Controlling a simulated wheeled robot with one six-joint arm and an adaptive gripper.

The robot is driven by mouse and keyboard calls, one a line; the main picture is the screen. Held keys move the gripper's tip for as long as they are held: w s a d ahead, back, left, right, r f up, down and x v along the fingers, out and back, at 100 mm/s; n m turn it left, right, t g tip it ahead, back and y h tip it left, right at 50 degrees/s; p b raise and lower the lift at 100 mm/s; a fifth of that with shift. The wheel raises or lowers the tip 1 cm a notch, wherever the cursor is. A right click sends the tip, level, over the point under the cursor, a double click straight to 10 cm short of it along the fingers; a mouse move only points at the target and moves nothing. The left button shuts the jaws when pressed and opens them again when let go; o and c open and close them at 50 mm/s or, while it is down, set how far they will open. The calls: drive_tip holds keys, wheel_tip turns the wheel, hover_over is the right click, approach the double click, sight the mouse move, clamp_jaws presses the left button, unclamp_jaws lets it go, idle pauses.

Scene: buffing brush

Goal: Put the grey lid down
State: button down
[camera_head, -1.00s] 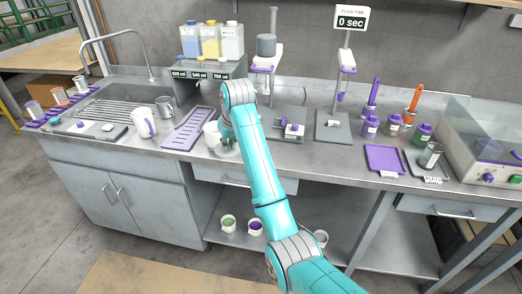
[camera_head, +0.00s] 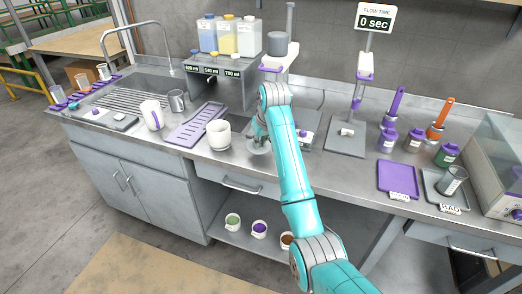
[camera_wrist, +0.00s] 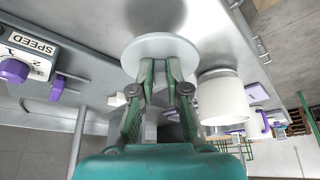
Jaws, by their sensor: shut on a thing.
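The grey lid (camera_head: 258,148) is a round, pale disc at the end of my arm, near the front of the steel counter (camera_head: 176,154). In the wrist view the lid (camera_wrist: 160,48) is at the top middle. My gripper (camera_wrist: 161,66) is shut on its knob, which the fingertips mostly hide. In the head view my gripper (camera_head: 261,136) is partly hidden by my arm. A white pot (camera_head: 218,136) stands on the counter just left of the lid, apart from it. The pot (camera_wrist: 222,98) is right of my fingers in the wrist view. I cannot tell whether the lid touches the counter.
A purple slotted tray (camera_head: 194,125) lies left of the pot. A mixer stand (camera_head: 278,63) and a flow-time stand (camera_head: 346,136) are behind and right. A purple tray (camera_head: 398,179) lies further right. The counter's front edge is close to the lid.

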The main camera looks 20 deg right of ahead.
sight(261, 148)
drive_tip(key=shift+f, duration=1.9)
drive_tip(key=shift+a+f, duration=0.1)
drive_tip(key=c, duration=1.2)
unclamp_jaws()
drive_tip(key=shift+o, duration=0.2)
drive_tip(key=v, duration=1.2)
